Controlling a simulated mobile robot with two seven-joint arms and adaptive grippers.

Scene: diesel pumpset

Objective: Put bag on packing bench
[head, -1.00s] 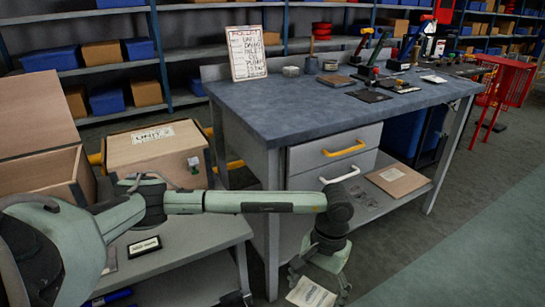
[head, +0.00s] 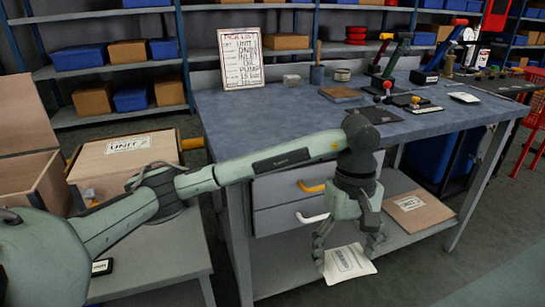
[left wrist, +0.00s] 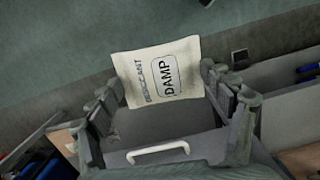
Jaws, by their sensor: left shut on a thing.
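The bag (head: 347,262) is a small cream-white packet. In the left wrist view the bag (left wrist: 158,74) reads "DESICCANT" and "DAMP". My left gripper (head: 346,252) points down and is shut on the bag, with fingers on both sides of it. It also shows in the left wrist view (left wrist: 168,100). The bag hangs in front of the packing bench (head: 265,121), below its blue-grey top and close to the drawers. My right gripper is not in view.
The front-left of the top is clear. A cardboard piece (head: 417,212) lies on the lower shelf. A wooden box (head: 125,160) stands at left.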

